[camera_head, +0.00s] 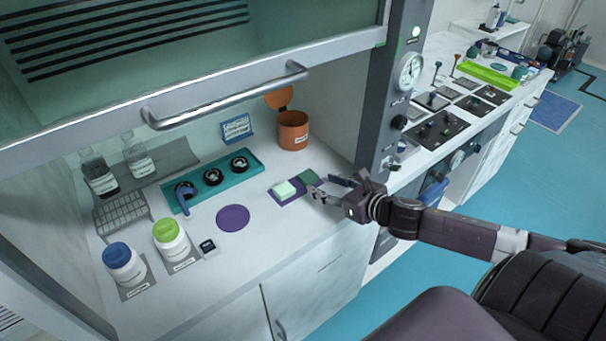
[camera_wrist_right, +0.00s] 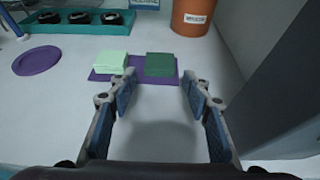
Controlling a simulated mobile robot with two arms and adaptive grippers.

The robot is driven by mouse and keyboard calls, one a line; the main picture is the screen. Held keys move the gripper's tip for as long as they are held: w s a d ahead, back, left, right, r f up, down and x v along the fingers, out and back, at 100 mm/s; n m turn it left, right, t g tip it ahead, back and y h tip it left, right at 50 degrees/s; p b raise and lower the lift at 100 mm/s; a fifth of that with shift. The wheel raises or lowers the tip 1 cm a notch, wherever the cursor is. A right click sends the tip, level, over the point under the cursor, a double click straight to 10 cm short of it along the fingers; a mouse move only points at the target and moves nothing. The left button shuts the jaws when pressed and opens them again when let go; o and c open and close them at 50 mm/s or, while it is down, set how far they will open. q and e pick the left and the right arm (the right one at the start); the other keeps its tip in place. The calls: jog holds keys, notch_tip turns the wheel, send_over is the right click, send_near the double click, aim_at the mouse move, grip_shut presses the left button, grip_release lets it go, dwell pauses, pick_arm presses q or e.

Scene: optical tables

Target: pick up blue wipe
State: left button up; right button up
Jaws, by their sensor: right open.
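I see no clearly blue wipe. Two small square stacks that look like wipes lie side by side on a purple mat (camera_wrist_right: 137,68) on the hood's worktop. The left one is a pale mint stack (camera_head: 284,189), also in the wrist view (camera_wrist_right: 111,61). The right one is a dark green stack (camera_wrist_right: 159,64), also in the head view (camera_head: 309,177). My right gripper (camera_head: 327,187) is open and empty, just in front of the mat. In the wrist view its fingers (camera_wrist_right: 159,78) point toward the stacks, with the dark green one nearly between the tips. My left gripper is not in view.
An orange bin (camera_head: 293,135) with an open lid stands behind the mat. A teal tray (camera_head: 225,176) with black round holders and a purple disc (camera_head: 233,218) lie to the left. A hood post (camera_head: 392,100) stands at right; the raised sash (camera_head: 120,120) hangs above.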

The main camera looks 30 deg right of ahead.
aim_at(309, 177)
jog(key=shift+w, duration=0.4)
jog(key=shift+r+p+x, duration=0.2)
jog(key=shift+p+x, duration=0.15)
jog(key=shift+x, duration=0.85)
jog(key=shift+r+p+x, duration=0.15)
jog(key=shift+p+x, duration=0.2)
jog(key=shift+x, duration=0.8)
jog(key=shift+w+a+f, duration=0.1)
jog(key=shift+w+f, duration=0.15)
jog(key=shift+w, duration=0.25)
jog(key=shift+c, duration=0.4)
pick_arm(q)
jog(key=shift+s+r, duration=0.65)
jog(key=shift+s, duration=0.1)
pick_arm(e)
jog(key=c, duration=0.4)
